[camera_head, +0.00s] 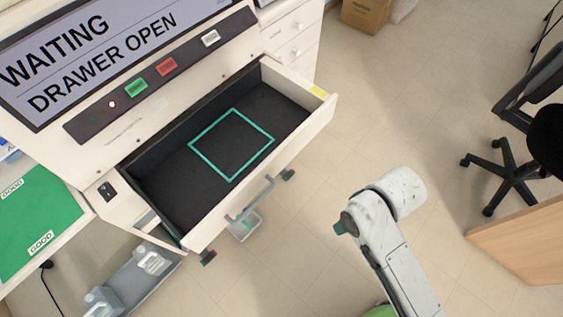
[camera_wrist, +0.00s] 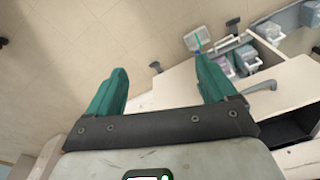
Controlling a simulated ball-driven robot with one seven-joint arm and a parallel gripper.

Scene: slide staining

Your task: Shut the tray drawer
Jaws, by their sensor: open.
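The tray drawer (camera_head: 305,142) is pulled out of the white machine in the head view. Its inside is dark and empty, with a teal square outline (camera_head: 232,145) on the floor. A grey bar handle (camera_head: 250,200) is on its front face. The machine's screen (camera_head: 90,50) reads "WAITING DRAWER OPEN". In the wrist view the handle (camera_wrist: 258,88) and part of the drawer (camera_wrist: 295,82) show at the right. My gripper (camera_wrist: 162,72) has two teal fingers spread apart with nothing between them. In the head view it is mostly hidden behind my arm, right of the drawer front and apart from it.
A green mat (camera_head: 40,215) marked "GOOD" lies left of the machine. A grey bin with bottles (camera_head: 135,280) is below. A white drawer cabinet (camera_head: 292,35) stands behind. A black office chair (camera_head: 510,165) and a wooden desk (camera_head: 520,235) are at right. Floor between is clear.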

